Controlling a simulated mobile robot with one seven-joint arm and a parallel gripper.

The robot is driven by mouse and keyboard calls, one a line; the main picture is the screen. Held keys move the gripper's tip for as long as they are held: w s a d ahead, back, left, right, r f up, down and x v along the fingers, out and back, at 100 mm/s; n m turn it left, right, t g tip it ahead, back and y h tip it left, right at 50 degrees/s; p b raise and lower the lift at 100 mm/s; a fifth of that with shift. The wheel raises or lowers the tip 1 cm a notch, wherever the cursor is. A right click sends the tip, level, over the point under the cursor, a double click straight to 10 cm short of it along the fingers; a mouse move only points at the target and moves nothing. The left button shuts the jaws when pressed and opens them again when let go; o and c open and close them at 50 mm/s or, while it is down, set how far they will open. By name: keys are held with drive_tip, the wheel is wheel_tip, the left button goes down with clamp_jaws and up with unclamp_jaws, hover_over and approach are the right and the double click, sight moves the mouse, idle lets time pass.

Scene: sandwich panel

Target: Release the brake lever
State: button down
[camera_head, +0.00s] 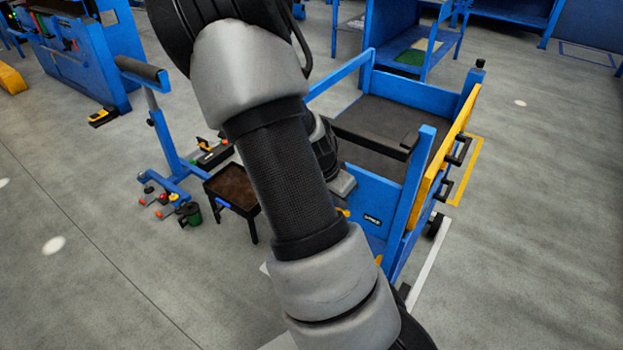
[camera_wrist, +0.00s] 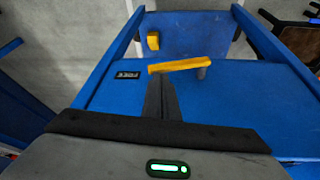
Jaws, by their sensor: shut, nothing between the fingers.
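The brake lever (camera_wrist: 182,65) is a yellow bar in the wrist view. It lies nearly level across the blue panel of the cart, its right end by a grey pivot (camera_wrist: 203,71). A smaller yellow piece (camera_wrist: 153,41) sits above its left end. My gripper (camera_wrist: 161,82) is shut and empty, its dark fingers pointing at the left part of the lever from below. I cannot tell whether the fingertips touch it. In the head view a small yellow bit (camera_head: 343,212) shows on the cart beside my arm; my fingertips are hidden there.
The blue cart (camera_head: 372,200) has a dark bed and a yellow side rail (camera_head: 440,165). A small brown-topped table (camera_head: 232,187) and a blue roller stand (camera_head: 165,130) stand to its left, with several small items on the floor. The floor right of the cart is mostly clear.

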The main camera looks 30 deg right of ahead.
drive_tip(key=shift+w, duration=0.1)
drive_tip(key=shift+w+a+f, duration=0.25)
drive_tip(key=shift+w+a, duration=0.05)
drive_tip(key=shift+w, duration=0.3)
drive_tip(key=p+v, duration=0.6)
drive_tip(key=v, duration=1.1)
drive_tip(key=shift+r, duration=0.2)
drive_tip(key=shift+a, duration=0.1)
